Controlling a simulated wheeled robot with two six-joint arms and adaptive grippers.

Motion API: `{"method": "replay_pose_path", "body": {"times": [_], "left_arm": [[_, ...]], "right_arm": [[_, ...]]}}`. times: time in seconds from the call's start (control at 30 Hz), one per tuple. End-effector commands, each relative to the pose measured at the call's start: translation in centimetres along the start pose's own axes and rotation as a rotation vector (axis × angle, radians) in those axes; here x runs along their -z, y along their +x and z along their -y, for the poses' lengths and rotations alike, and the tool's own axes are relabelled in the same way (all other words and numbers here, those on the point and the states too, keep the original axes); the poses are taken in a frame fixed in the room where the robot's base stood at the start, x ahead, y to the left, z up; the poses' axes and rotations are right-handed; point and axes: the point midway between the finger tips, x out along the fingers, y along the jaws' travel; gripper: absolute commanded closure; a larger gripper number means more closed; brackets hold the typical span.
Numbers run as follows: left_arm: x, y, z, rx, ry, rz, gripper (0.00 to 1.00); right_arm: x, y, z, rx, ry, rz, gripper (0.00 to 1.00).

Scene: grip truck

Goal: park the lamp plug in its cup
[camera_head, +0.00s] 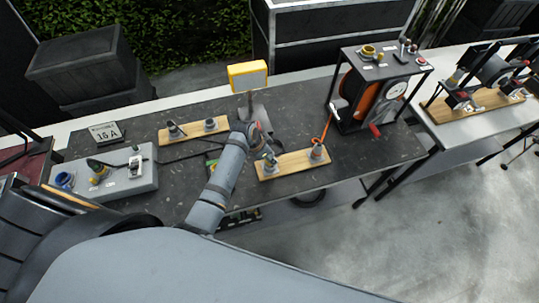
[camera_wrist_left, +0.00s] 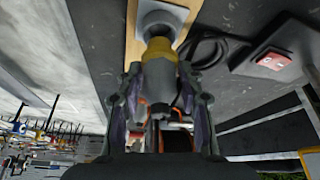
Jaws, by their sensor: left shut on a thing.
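In the left wrist view, a plug with a yellow collar (camera_wrist_left: 158,48) and grey body is between the fingers of my left gripper (camera_wrist_left: 158,105), which is shut on it. The plug's far end meets or overlaps a round grey cup (camera_wrist_left: 158,20) on a wooden board (camera_wrist_left: 131,28); I cannot tell how far it is in. In the head view my left gripper (camera_head: 262,148) is at the left end of the front wooden board (camera_head: 292,166) and hides most of the plug. Another grey cup (camera_head: 317,152) stands at that board's right end, with an orange cord beside it.
A second wooden board (camera_head: 190,133) with two fittings lies behind left. A grey box (camera_head: 125,180) with sockets is at far left. A yellow-framed lamp (camera_head: 248,76) stands behind my gripper, and a black-framed reel (camera_head: 372,95) stands right. Black cable (camera_wrist_left: 203,45) lies near the board.

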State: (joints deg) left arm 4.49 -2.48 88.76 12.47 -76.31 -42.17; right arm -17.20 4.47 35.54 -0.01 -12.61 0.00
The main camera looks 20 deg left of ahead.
Motion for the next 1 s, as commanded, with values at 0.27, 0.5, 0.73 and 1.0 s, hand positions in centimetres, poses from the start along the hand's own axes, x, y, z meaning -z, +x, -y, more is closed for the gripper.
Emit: {"method": "replay_pose_path", "body": {"times": [0.27,0.5,0.73,1.0], "left_arm": [[0.0,0.1,0.0,0.0,0.0,-0.001,0.97],[-0.1,0.2,0.0,0.0,0.0,-0.001,0.97],[-0.2,0.6,0.0,0.0,0.0,-0.001,0.97],[-0.4,1.0,0.0,0.001,0.0,-0.001,0.97]], "right_arm": [[0.0,0.0,0.0,0.0,0.0,0.0,0.0],[0.0,0.0,0.0,0.0,0.0,0.0,0.0],[0.0,0.2,0.0,0.0,0.0,0.0,0.0],[-0.1,0.4,-0.1,-0.002,-0.001,0.0,0.0]]}}
